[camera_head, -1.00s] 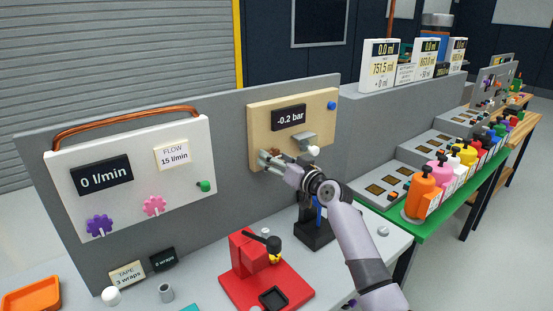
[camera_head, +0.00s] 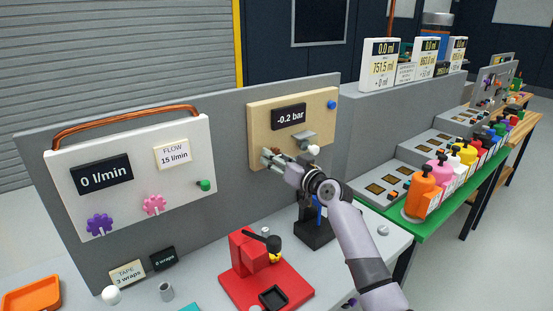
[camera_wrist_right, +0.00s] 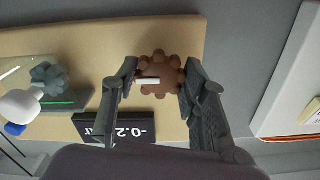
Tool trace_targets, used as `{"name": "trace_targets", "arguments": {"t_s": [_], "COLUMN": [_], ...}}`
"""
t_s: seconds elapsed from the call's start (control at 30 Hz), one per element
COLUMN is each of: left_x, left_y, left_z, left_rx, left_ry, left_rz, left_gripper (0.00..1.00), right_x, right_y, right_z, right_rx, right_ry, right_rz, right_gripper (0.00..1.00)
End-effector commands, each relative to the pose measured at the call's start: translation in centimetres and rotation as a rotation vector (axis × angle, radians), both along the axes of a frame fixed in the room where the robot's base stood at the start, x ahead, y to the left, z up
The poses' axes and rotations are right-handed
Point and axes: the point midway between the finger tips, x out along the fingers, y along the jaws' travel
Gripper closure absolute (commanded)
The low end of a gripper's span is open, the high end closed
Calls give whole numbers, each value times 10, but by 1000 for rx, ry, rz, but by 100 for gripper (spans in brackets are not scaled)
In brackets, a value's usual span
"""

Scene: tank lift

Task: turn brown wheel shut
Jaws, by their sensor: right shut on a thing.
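The brown wheel (camera_wrist_right: 161,74) is a lobed knob with a white mark, on the tan panel (camera_wrist_right: 150,35). It shows in the right wrist view between my right gripper's fingers (camera_wrist_right: 158,85). In the head view the brown wheel (camera_head: 276,150) is mostly hidden behind my right gripper (camera_head: 270,157), which reaches to the tan panel (camera_head: 262,110). My right gripper is shut on the wheel. A display (camera_head: 288,117) on the panel reads -0.2 bar. My left gripper is not in view.
A white panel (camera_head: 130,180) with purple and pink wheels stands at left. A red press (camera_head: 262,270) and a black stand (camera_head: 314,236) are below.

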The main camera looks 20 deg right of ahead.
Motion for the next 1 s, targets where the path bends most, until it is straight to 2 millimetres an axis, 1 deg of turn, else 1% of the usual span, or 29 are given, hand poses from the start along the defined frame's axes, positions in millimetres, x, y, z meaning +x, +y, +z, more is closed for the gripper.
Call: {"name": "trace_targets", "arguments": {"t_s": [0.17, 0.37, 0.57, 1.0], "left_x": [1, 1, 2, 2], "left_y": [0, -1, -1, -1], "left_z": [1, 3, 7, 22], "left_rx": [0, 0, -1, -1], "left_ry": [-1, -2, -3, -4], "left_rz": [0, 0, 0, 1], "left_gripper": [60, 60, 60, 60], "right_x": [0, 0, 0, 0], "right_y": [0, 0, 0, 0], "right_z": [0, 0, 1, 2], "right_rx": [23, 105, 255, 651], "right_ry": [8, 38, 92, 235], "right_rz": [0, 0, -1, 0], "right_gripper": [88, 88, 88, 88]}}
